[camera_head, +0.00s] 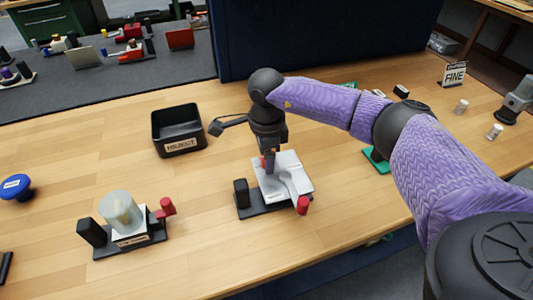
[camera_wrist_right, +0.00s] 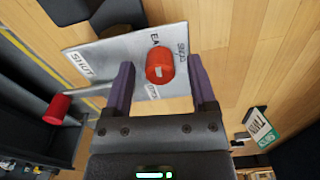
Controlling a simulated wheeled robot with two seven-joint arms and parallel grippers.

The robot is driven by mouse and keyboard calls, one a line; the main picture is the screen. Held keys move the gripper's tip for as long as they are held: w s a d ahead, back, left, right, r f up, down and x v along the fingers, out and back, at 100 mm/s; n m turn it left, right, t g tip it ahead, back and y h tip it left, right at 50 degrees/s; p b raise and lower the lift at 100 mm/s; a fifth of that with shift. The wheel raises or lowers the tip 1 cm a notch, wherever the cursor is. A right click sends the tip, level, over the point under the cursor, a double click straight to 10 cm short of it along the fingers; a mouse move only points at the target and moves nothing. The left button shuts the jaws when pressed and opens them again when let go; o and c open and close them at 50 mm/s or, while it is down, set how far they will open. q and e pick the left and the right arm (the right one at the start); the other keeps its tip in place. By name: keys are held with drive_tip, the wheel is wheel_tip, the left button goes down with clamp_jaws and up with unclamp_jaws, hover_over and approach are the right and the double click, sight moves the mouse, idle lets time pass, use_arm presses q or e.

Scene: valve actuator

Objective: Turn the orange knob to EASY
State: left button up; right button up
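The orange-red knob (camera_wrist_right: 160,65) stands on a pale grey plate (camera_wrist_right: 120,52) in the right wrist view, with a small white mark on its top. Beside it is a label beginning "EA" (camera_wrist_right: 155,38), its rest unclear; "SHUT" (camera_wrist_right: 80,62) is at the plate's left side. Other lettering is hard to read. My right gripper (camera_wrist_right: 160,72) is open, one purple finger on each side of the knob; I cannot tell whether they touch it. In the head view my right gripper (camera_head: 269,164) points down over the plate (camera_head: 291,175), hiding most of the knob. My left gripper is not in view.
A red-tipped part (camera_head: 303,205) stands at the plate's front right. A black bin (camera_head: 179,143) is behind, a blue knob (camera_head: 16,187) far left. Bare table lies between the devices.

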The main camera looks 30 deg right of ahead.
wheel_tip(320, 180, up, 10)
drive_tip(key=p, duration=0.1)
drive_tip(key=shift+p, duration=0.4)
drive_tip(key=shift+f, duration=0.1)
